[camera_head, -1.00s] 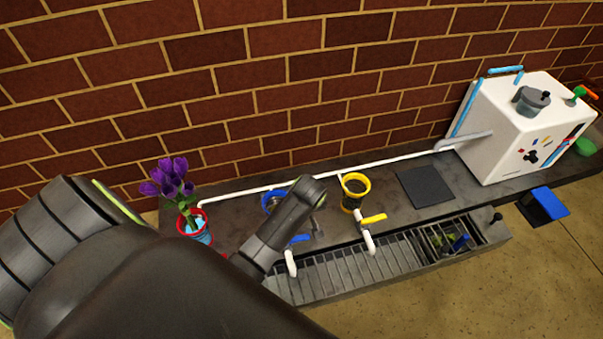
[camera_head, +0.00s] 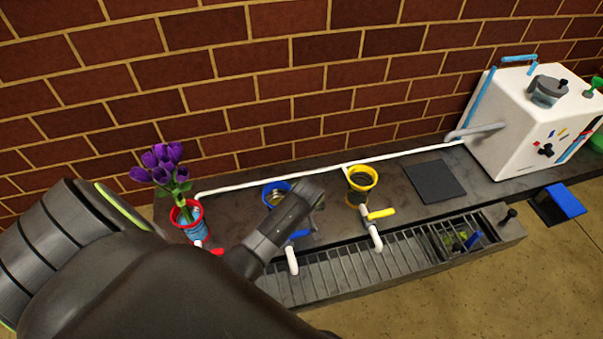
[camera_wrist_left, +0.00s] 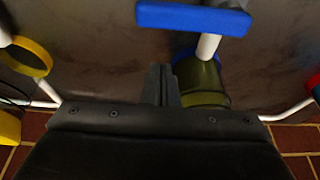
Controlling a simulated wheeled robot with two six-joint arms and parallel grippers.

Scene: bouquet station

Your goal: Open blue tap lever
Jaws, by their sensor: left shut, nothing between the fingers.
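The blue tap lever (camera_head: 298,234) sits on a white spout (camera_head: 292,260) at the front of the counter, partly hidden behind my left gripper in the head view. In the left wrist view the blue lever (camera_wrist_left: 193,18) lies across the top of its white pipe. My left gripper (camera_head: 312,192) is shut and empty, reaching over the counter near the blue-rimmed cup (camera_head: 270,188). In the left wrist view its fingertips (camera_wrist_left: 161,72) are closed together, with a visible gap to the lever. My right gripper is not in view.
A yellow-rimmed cup (camera_head: 361,180) and yellow lever (camera_head: 381,213) stand to the right. A red-rimmed pot (camera_head: 190,230) with purple flowers (camera_head: 162,165) is at left. A white machine (camera_head: 520,125) stands at far right. A drain grate (camera_head: 350,268) runs along the front.

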